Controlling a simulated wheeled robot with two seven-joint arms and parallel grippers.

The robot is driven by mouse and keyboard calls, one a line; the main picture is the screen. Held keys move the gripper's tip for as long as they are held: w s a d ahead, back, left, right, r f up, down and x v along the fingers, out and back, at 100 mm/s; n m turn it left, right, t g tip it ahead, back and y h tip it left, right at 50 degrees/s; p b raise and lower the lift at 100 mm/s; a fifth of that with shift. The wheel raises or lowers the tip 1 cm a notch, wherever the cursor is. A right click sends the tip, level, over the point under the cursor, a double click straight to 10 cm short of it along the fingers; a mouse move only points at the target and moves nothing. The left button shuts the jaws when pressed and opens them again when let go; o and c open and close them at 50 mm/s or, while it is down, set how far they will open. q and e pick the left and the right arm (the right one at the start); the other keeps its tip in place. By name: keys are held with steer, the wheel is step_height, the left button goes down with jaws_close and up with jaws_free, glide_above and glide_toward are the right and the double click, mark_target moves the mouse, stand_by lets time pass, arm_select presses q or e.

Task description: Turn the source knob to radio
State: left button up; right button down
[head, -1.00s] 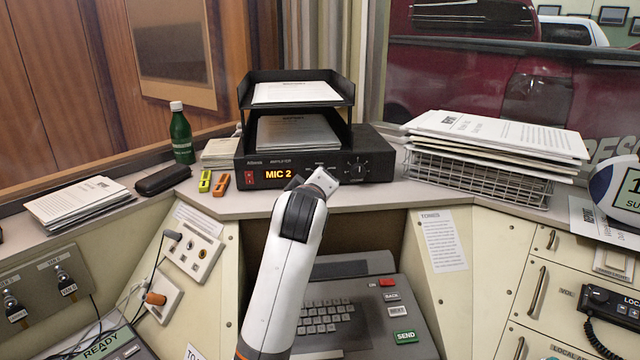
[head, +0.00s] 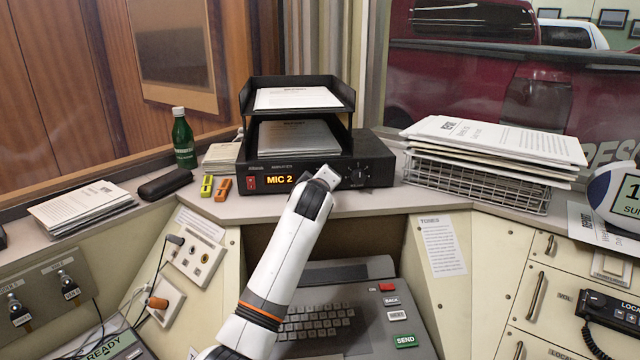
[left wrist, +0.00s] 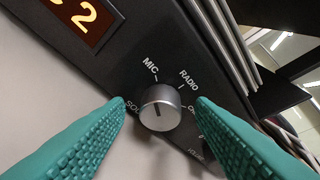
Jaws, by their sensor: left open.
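The source knob (left wrist: 160,107) is a round silver knob on the front of a black amplifier (head: 300,180). Its dark pointer line points up toward the left in the left wrist view, toward the MIC label and away from RADIO. The amplifier's display (head: 280,179) reads MIC 2. My left gripper (left wrist: 160,103) is open, its two teal fingers on either side of the knob with gaps visible. In the head view the left gripper (head: 327,177) is in front of the amplifier, and its fingers are hidden there. My right gripper is in neither view.
A black two-tier paper tray (head: 340,98) stands on the amplifier. A wire basket of papers (head: 480,188) is to the right. A green bottle (head: 183,140) and yellow and orange markers (head: 223,187) are to the left. A keyboard console (head: 320,325) sits below the shelf.

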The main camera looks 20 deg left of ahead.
arm_select(q)
steer(key=shift+c, duration=0.2)
steer(key=c, duration=0.9)
steer(key=shift+c, duration=0.2)
steer(key=shift+r+m+p, duration=0.2)
steer(key=shift+m+p, duration=0.3)
steer(key=shift+p, duration=0.5)
steer(key=shift+d+m+g+y+p, duration=0.15)
steer(key=shift+m+g+y+p, duration=0.4)
steer(key=shift+m+p, duration=0.45)
steer(key=shift+w+d+m+g+y+p, duration=0.15)
steer(key=shift+m+g+y+p, duration=0.2)
steer(key=shift+m+y+p, duration=0.5)
steer(key=shift+d+f+m+g+y, duration=0.15)
steer(key=shift+m+y, duration=0.25)
steer(key=shift+m, duration=0.55)
steer(key=shift+a+m+g+y, duration=0.15)
steer(key=shift+m+y, duration=0.25)
steer(key=shift+m, duration=0.5)
steer(key=shift+d, duration=0.1)
